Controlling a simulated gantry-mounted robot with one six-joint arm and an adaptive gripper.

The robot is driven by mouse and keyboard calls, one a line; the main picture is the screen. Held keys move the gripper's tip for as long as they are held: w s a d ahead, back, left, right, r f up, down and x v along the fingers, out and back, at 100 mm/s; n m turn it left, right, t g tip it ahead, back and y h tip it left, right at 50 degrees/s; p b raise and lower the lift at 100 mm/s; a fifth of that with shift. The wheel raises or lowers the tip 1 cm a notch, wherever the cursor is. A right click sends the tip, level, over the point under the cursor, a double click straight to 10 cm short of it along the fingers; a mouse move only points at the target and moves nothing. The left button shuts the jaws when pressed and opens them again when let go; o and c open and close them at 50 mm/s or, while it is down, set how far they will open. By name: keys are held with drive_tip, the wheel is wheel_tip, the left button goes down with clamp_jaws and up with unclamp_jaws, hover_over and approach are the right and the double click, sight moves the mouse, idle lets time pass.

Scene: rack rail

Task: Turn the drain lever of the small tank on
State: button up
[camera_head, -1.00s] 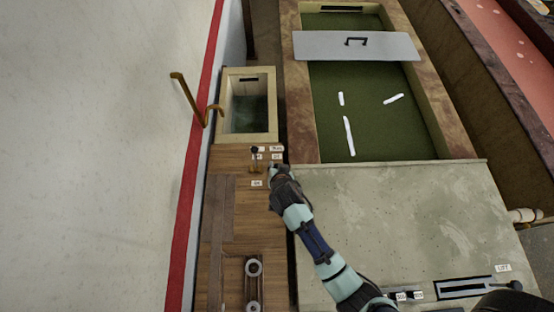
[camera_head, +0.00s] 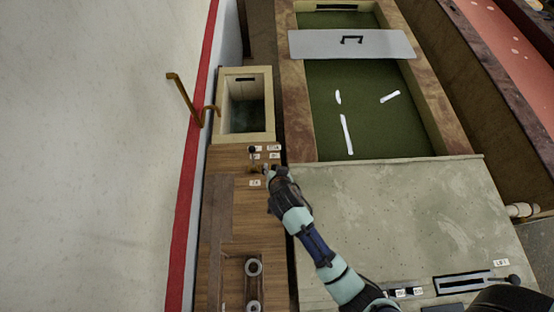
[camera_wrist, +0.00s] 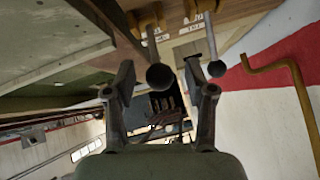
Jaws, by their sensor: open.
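The small tank (camera_head: 270,112) is a cream, open-topped box with dark green water, at upper middle in the head view. Small levers and white labels sit on the wooden deck at its near side. One dark-knobbed lever (camera_head: 253,151) shows there. My gripper (camera_head: 266,170) is beside these levers, partly covering that spot. In the wrist view my gripper (camera_wrist: 160,95) is open. A lever's dark ball knob (camera_wrist: 160,77) appears between its fingers, with no clear contact. A second lever knob (camera_wrist: 217,68) is just right of the right finger. Which one is the drain lever I cannot read.
A large green-floored tank (camera_head: 292,110) with a grey handled cover (camera_head: 380,45) stands to the right. A bent brass rod (camera_head: 183,97) rises left of the small tank. A concrete slab (camera_head: 400,215) lies near my arm.

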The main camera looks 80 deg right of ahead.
drive_tip(key=v, duration=1)
drive_tip(key=shift+a+r, duration=0.2)
drive_tip(key=shift+a, duration=0.05)
